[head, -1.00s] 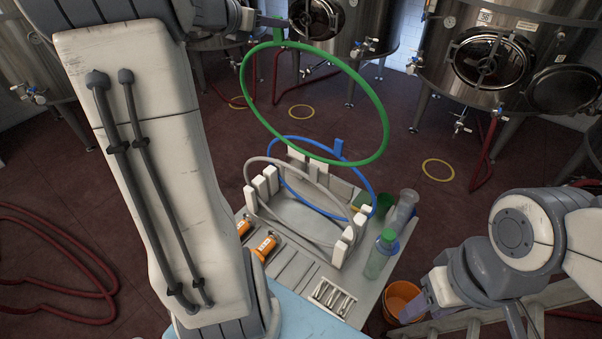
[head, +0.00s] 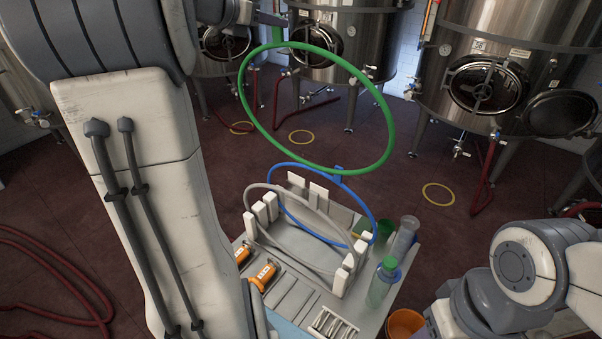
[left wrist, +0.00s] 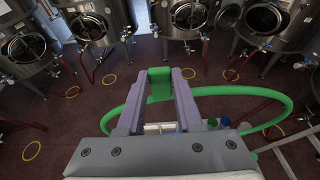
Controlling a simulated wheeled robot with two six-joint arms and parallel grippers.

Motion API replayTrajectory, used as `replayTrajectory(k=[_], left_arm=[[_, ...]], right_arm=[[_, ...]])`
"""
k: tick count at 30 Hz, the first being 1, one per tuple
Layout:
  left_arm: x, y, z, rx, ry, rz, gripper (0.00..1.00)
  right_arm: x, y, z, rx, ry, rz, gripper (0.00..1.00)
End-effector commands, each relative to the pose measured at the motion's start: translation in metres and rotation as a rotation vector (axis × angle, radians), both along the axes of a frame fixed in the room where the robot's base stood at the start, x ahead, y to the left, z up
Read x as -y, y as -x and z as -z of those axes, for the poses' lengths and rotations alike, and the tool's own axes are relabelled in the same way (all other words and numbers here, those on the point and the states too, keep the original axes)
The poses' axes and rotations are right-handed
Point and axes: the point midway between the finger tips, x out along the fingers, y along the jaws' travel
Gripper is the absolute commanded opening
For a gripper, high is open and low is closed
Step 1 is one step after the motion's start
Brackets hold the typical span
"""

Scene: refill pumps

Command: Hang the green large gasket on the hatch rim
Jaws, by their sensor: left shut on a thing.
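My left gripper (head: 270,18) is shut on the tab of the green large gasket (head: 388,120), high above the floor. The gasket hangs as a big tilted ring from the fingers. In the left wrist view the green tab (left wrist: 160,78) sits between the two fingertips (left wrist: 160,92), and the ring (left wrist: 284,104) spreads to the right. The gasket is apart from every tank. Round hatches show on the right tank (head: 486,85), middle tank (head: 316,38) and left tank (head: 225,42). My right gripper (head: 438,322) is low at the right, its fingers not clear.
A cart (head: 290,290) below carries a rack with a blue gasket (head: 372,215) and a grey gasket (head: 262,187), bottles and orange-labelled parts. An orange bucket (head: 404,324) stands beside it. Red hoses (head: 60,280) and yellow rings (head: 438,194) lie on the open floor.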

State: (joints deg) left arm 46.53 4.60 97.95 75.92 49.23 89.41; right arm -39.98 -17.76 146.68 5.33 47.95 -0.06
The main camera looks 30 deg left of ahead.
Motion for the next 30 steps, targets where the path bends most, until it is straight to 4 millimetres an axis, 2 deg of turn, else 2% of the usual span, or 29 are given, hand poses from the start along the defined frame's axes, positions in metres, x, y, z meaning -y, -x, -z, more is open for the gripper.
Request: replayTrajectory(k=[14, 30], left_arm=[[-0.001, 0.003, -0.004, 0.002, 0.000, -0.002, 0.00], [-0.005, 0.046, -0.001, 0.002, -0.001, -0.004, 0.00]], right_arm=[[0.000, 0.000, 0.001, 0.000, 0.000, 0.000, 0.50], [0.000, 0.000, 0.013, 0.000, 0.000, 0.000, 0.50]])
